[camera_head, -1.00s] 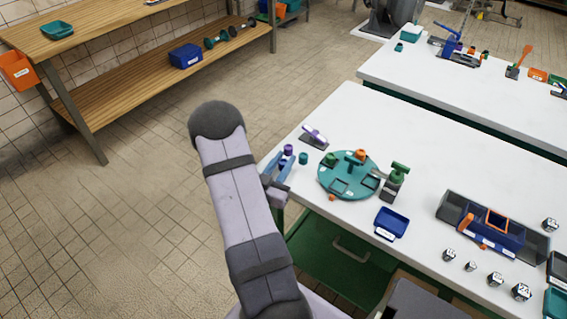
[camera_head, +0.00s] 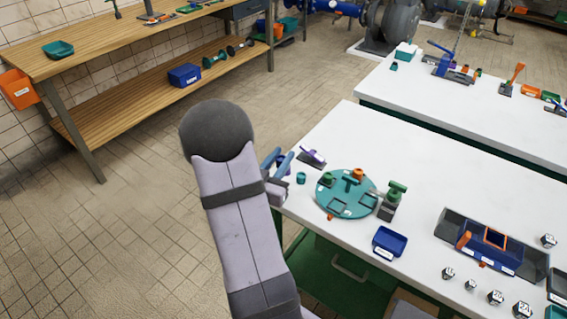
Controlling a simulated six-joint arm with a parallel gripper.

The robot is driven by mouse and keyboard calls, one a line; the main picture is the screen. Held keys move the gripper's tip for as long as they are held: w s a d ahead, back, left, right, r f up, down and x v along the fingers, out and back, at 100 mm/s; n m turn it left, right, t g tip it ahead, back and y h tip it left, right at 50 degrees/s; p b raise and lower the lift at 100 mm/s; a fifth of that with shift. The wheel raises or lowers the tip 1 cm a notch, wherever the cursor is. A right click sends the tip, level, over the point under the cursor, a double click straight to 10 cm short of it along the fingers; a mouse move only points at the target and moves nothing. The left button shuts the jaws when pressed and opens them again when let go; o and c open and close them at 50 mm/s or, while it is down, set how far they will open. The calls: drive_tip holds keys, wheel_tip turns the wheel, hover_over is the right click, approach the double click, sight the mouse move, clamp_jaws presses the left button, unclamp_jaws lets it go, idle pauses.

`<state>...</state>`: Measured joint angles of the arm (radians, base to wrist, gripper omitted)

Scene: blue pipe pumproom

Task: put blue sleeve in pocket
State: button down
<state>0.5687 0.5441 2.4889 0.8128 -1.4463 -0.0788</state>
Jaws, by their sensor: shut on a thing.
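My gripper (camera_head: 277,160), with blue fingers, is over the left end of the white bench, left of the turntable. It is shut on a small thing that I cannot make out. A purple piece (camera_head: 285,168) shows at the fingers; I cannot tell whether it is held or stands behind them. No blue sleeve shows clearly elsewhere. I cannot tell which pocket the task names.
A teal sleeve (camera_head: 301,178) and a purple-handled tool (camera_head: 312,157) stand near my gripper. A green clamp-like piece (camera_head: 394,197) is right of the turntable. The bench's back middle is clear.

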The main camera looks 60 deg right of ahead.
drive_tip(key=shift+s+d+f+b, duration=0.25)
drive_tip(key=shift+s+f+b, duration=0.05)
drive_tip(key=shift+s+b, duration=0.05)
drive_tip(key=s+d+r+m+g+b, duration=0.2)
drive_tip(key=s+d+r+g+b, duration=0.1)
drive_tip(key=s+d, duration=0.15)
drive_tip(key=m+g+y, duration=0.3)
drive_tip(key=m+g, duration=0.4)
drive_tip(key=g, duration=0.3)
hover_over(337, 206)
drive_tip(key=shift+f+b, duration=1)
drive_tip(key=shift+f, duration=4)
drive_tip(key=shift+f, duration=0.15)
drive_tip(key=c, duration=1.5)
unclamp_jaws()
drive_tip(key=shift+w+a, duration=0.1)
drive_tip(key=b+v, duration=0.1)
drive_tip(key=v, duration=1.1)
drive_tip(key=shift+f, duration=0.1)
